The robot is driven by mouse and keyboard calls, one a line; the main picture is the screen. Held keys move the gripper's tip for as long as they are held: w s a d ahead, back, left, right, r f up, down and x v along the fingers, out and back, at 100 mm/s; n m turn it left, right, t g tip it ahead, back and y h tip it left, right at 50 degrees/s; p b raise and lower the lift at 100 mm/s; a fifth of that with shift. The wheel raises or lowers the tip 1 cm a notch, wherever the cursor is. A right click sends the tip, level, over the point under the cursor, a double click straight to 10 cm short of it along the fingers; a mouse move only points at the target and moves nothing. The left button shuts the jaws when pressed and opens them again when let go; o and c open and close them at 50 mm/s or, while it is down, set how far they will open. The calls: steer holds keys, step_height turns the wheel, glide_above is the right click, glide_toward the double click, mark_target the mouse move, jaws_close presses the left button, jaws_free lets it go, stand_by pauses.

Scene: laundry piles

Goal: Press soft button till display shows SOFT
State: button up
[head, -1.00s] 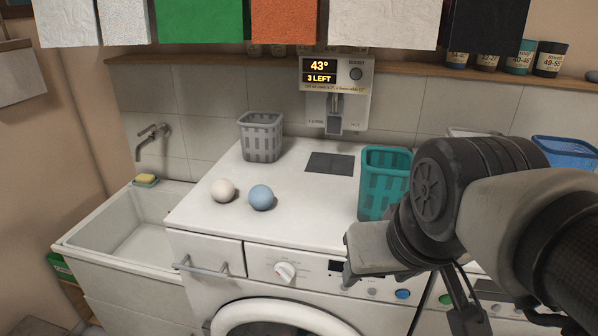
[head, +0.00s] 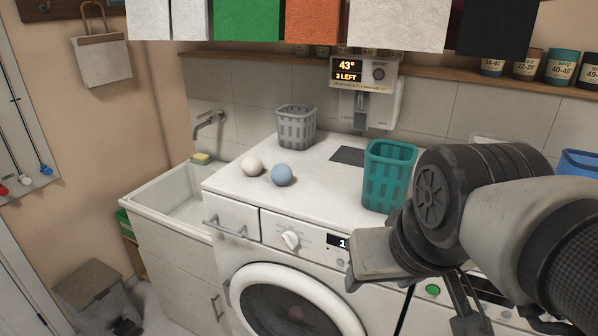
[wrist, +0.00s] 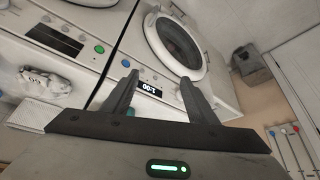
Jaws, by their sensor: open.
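The white washer (head: 228,185) stands in front of me with a knob (head: 290,240) and a partly covered display (head: 338,243). In the wrist view its display (wrist: 149,89) reads like 1:00, upside down. A blue button (wrist: 125,63) sits on its panel, with small grey buttons between it and the display. No label reading SOFT is legible. My gripper (wrist: 155,80) is open and empty, its fingers framing the display in the wrist view. Contact cannot be told. My arm hides part of the panel in the head view.
A green button (head: 432,289) is on the neighbouring machine. A wall unit (head: 364,75) shows 43° and 3 LEFT. A teal basket (head: 388,180), grey basket (head: 296,125), white ball (head: 252,166) and blue ball (head: 283,175) stand on the washer. A bin (head: 95,290) is at left.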

stand_by(0.3)
steer(key=shift+w+f+n, duration=0.1)
steer(key=shift+n, duration=0.2)
steer(key=c, duration=0.7)
steer(key=shift+w+f+n+b, duration=0.2)
steer(key=shift+w+n+b, duration=0.05)
steer(key=shift+n+b, duration=0.35)
steer(key=c, duration=0.3)
steer(key=w+f+n+b, duration=0.1)
steer(key=w+n+b, duration=0.1)
steer(key=n, duration=0.2)
steer(key=w+a+f+n+h+b, duration=0.1)
steer(key=w+n+b, duration=0.1)
steer(key=n, duration=0.2)
steer(key=w+f+n+g+b, duration=0.1)
steer(key=w+n+b, duration=0.1)
steer(key=n, duration=0.3)
steer(key=shift+w+a+f, duration=0.15)
steer(key=shift+a+f, duration=0.05)
jaws_close()
steer(key=w+a+f+n+b, duration=0.1)
steer(key=w+f+n+b, duration=0.1)
steer(key=n, duration=0.5)
steer(key=w+a+f+n+h+b, duration=0.1)
steer(key=w+a+f+n+b, duration=0.1)
steer(key=w+n, duration=0.3)
steer(key=shift+w+a+f+n+g+b, duration=0.15)
steer(key=shift+a+f+n+g+b, duration=0.2)
steer(key=shift+f+n+b, duration=0.85)
